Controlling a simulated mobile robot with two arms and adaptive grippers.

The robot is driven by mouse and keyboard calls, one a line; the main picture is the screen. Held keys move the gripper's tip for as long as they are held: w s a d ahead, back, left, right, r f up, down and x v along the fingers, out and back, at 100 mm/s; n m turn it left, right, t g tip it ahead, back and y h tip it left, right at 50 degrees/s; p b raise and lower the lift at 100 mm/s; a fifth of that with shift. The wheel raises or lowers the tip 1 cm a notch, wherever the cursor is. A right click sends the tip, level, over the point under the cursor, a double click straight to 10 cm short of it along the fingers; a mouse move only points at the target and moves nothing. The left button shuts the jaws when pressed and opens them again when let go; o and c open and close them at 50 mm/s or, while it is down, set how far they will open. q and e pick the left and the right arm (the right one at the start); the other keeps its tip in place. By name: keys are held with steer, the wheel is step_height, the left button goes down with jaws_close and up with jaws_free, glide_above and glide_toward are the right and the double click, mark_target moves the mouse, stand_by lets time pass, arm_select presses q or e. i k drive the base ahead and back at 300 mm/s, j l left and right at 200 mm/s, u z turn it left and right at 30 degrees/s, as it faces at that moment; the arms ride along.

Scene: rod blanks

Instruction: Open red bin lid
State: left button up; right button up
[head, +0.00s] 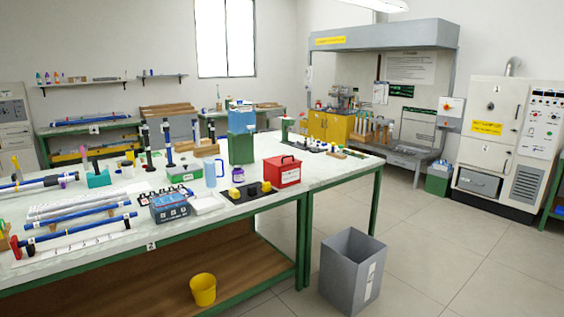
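A red bin (282,171) with a dark handle on top and a white label on its front stands on the white-topped workbench (345,167), near the bench's right front edge. Its lid appears shut, though it is small in the view. Neither of my grippers shows in the head view.
A black mat with yellow blocks (237,193) lies just left of the red bin, and a green container (241,148) stands behind it. A grey open bin (345,282) stands on the floor in front of the bench. A yellow bucket (203,290) sits on the lower shelf. Floor at right is clear.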

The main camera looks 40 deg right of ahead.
mark_target(283, 160)
steer(key=z, duration=0.6)
steer(key=i+l+z, duration=0.1)
steer(key=i+z, duration=0.7)
steer(key=i+j+z, duration=0.15)
steer(key=i+z, duration=0.25)
steer(key=i+j+z, duration=0.2)
steer(key=z, duration=0.2)
steer(key=i+j, duration=0.05)
